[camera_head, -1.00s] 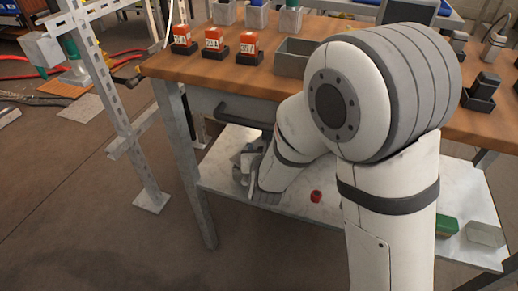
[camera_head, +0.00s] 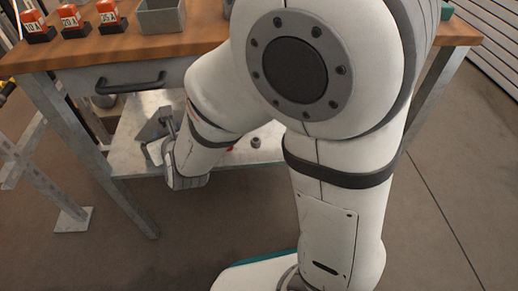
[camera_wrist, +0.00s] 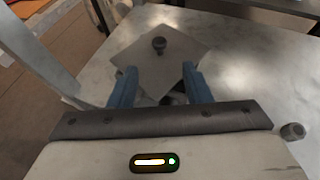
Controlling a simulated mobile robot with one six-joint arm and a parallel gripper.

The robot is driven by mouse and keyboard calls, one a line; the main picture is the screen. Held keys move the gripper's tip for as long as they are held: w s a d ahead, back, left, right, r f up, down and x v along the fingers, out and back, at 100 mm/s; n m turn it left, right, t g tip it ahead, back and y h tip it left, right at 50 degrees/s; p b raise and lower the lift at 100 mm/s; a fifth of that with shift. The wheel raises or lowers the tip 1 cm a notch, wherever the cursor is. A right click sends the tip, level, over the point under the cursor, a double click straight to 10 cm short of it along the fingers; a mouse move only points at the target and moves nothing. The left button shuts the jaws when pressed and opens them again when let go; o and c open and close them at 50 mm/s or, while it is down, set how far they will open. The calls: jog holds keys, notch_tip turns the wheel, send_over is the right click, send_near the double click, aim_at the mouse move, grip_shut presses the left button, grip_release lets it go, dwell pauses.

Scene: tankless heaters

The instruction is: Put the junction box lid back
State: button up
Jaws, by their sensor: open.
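A square grey plate (camera_wrist: 187,50) with a dark round knob (camera_wrist: 159,44) lies just beyond my fingertips in the wrist view; it looks like the junction box lid. My gripper (camera_wrist: 159,72) is open, with one blue finger on each side of the plate's near part. I cannot tell whether the fingers touch it. Something dark shows below the plate between the fingers, mostly hidden. In the head view my gripper (camera_head: 170,165) is low at the lower shelf, beside a grey angular object (camera_head: 154,129). The junction box itself cannot be made out clearly.
The pale lower shelf (camera_head: 132,160) lies under a wooden bench top (camera_head: 130,43), with a drawer handle (camera_head: 130,83) above my forearm. A small dark round part (camera_wrist: 292,131) sits right of my gripper. Orange labelled blocks (camera_head: 72,18) stand on the bench.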

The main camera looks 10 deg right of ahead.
jog(key=s+d+n+g+h, duration=0.2)
jog(key=s+d+n+g, duration=0.4)
jog(key=d+n, duration=0.7)
jog(key=s+d+n+g+h, duration=0.2)
jog(key=s+d+n+g, duration=0.3)
jog(key=n, duration=1.4)
jog(key=shift+s+d+r+g, duration=0.4)
jog(key=shift+s+d, duration=2)
jog(key=shift+d, duration=1.55)
